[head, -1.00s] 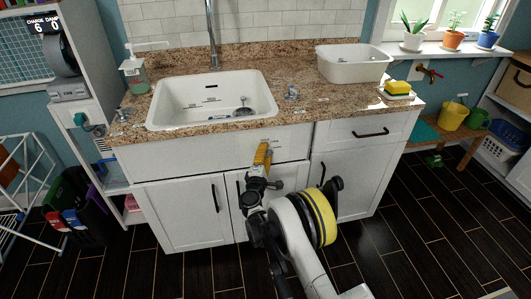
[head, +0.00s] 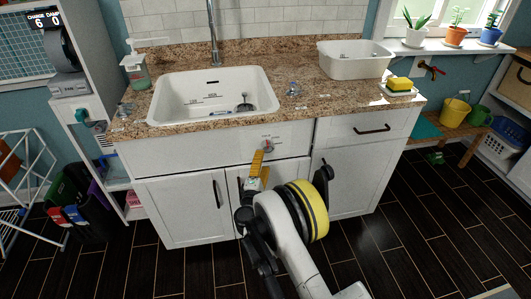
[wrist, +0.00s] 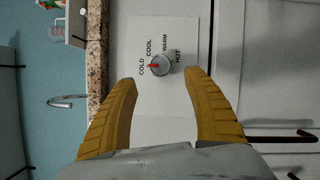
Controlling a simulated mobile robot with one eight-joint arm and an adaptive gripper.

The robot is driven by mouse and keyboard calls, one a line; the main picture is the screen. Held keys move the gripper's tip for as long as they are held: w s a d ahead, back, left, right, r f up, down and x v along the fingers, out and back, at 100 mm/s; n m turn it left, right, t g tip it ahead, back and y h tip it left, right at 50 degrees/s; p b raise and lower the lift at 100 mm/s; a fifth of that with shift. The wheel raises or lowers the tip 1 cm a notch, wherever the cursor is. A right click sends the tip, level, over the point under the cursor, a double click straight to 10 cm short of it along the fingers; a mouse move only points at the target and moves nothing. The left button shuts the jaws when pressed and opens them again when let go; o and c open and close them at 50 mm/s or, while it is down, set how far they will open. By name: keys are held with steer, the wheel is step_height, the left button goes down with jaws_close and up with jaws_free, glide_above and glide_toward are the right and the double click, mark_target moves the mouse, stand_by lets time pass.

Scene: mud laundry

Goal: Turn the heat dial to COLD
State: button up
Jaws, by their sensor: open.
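The heat dial (wrist: 160,65) is a small round silver knob with a red pointer, on a white plate (wrist: 183,30) lettered COLD, COOL, WARM and HOT. In the wrist view the red pointer lies on the dial's left side, toward the COLD lettering. In the head view the dial (head: 267,146) sits on the white panel below the sink. My gripper (wrist: 160,85) has two yellow fingers, open and empty, one on each side below the dial in the wrist view and apart from it. In the head view my gripper (head: 257,160) is just below and left of the dial.
The sink (head: 212,95) is set in a granite counter (head: 300,110) above the panel. Cabinet doors with dark handles (head: 216,194) are below. A white basin (head: 353,60) and a yellow sponge (head: 399,83) stand on the counter.

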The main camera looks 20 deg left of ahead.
steer(key=shift+s+d+f, duration=0.1)
steer(key=shift+s+d, duration=0.1)
steer(key=shift+s, duration=0.85)
steer(key=shift+s+d, duration=0.15)
steer(key=shift+s, duration=0.85)
